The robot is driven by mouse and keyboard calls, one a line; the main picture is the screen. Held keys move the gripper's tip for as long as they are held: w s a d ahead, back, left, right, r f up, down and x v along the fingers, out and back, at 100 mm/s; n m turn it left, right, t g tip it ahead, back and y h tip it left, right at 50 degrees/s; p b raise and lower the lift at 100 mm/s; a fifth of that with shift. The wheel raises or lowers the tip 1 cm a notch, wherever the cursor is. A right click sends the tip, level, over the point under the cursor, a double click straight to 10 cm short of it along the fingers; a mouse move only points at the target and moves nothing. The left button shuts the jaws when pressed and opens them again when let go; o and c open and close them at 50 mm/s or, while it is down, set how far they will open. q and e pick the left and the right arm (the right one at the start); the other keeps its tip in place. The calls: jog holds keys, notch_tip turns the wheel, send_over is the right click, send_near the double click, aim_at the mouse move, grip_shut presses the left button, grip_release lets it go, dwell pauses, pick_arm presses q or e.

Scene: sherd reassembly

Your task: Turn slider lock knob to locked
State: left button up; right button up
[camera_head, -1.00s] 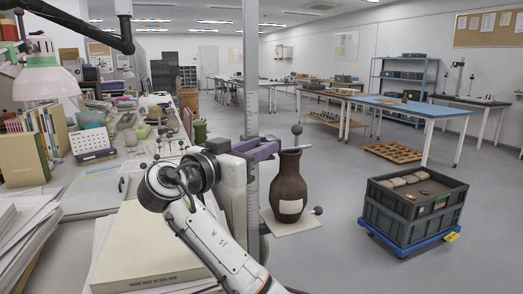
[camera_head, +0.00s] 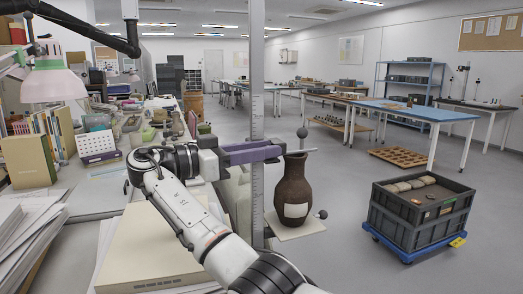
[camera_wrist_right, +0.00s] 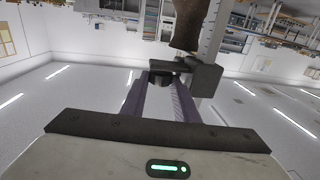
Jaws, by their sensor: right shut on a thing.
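My right gripper (camera_head: 270,151) reaches from the left, past the front post, with its purple fingers roughly level. In the right wrist view the two fingers are shut on a small dark round knob (camera_wrist_right: 161,77) beside a dark grey slider block (camera_wrist_right: 206,78). The block sits by a graduated post (camera_wrist_right: 213,35). The knob's marking and turn position are hidden. In the head view a brown vase (camera_head: 293,187) with a pale label stands upright on a light base plate (camera_head: 296,230), just below and beyond the fingers. My left gripper is not in view.
A ball-ended rod (camera_head: 302,132) is above the vase and another ball (camera_head: 321,214) is beside it. A grey crate (camera_head: 412,224) on a blue dolly stands at right. A cardboard-coloured box (camera_head: 150,250) and papers lie below my arm. The floor between is clear.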

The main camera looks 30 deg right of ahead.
jog(key=shift+r, duration=0.1)
dwell(0.3)
jog(key=o, duration=1.1)
jog(key=shift+d, duration=0.1)
jog(key=shift+c, duration=0.2)
